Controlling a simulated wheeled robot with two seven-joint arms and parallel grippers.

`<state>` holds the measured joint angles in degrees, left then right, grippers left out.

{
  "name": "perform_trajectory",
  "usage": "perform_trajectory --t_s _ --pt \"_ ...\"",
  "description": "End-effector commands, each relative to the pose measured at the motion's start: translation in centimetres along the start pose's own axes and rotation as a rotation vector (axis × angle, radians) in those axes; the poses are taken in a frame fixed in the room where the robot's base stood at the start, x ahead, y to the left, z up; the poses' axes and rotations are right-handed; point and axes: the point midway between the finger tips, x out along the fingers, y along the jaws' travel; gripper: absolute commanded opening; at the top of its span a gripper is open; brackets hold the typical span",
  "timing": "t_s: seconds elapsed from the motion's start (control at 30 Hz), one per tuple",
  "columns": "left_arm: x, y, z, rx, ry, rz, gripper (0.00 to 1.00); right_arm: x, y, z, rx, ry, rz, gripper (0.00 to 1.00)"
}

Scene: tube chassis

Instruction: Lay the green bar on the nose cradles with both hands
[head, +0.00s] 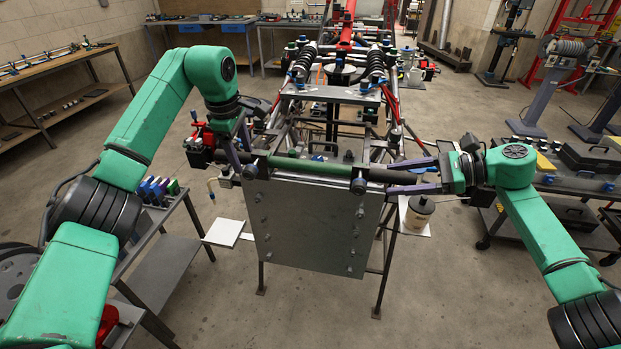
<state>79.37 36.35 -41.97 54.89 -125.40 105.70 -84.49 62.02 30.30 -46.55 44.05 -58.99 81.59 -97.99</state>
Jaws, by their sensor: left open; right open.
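The green bar (310,167), green in the middle with dark ends, lies across the front of the tube chassis above a grey plate. It appears to rest at the nose cradles, the left one (250,171) and the right one (359,186); exact seating is too small to tell. My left gripper (239,150) is open, its purple fingers at the bar's dark left end. My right gripper (390,176) is open, its fingers above and below the dark right end in the picture. Whether any finger touches the bar is unclear.
The grey nose plate (310,225) hangs below the bar. A lidded container (418,213) stands on a small shelf to its right, and a white panel (224,232) is at its left. A tool cart (165,255) stands at the left, a dark bench (570,180) at the right.

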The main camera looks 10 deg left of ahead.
Motion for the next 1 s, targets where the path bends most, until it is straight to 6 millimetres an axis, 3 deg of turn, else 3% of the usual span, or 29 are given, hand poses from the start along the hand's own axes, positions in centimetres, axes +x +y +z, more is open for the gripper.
perform_trajectory --t_s 0.17,0.43,0.67,0.77,1.0 --pt "-2.7 0.1 0.0 0.000 0.000 0.005 0.70 0.0 0.0 0.0 -0.001 -0.001 0.001 0.70" --pt "-9.9 0.0 0.0 0.000 0.002 0.004 0.70 0.1 0.0 0.0 -0.001 -0.001 0.001 0.70" --pt "-12.0 0.0 0.0 -0.001 0.001 0.001 0.70 -0.4 0.0 0.0 0.000 0.000 -0.001 0.70" --pt "-11.9 -0.1 0.0 -0.001 0.000 0.000 0.70 -2.0 -0.1 0.0 0.000 0.000 -0.002 0.70" --pt "-11.9 0.0 0.0 -0.001 0.000 0.001 0.70 -8.6 -0.1 0.1 0.000 0.000 -0.006 0.70"
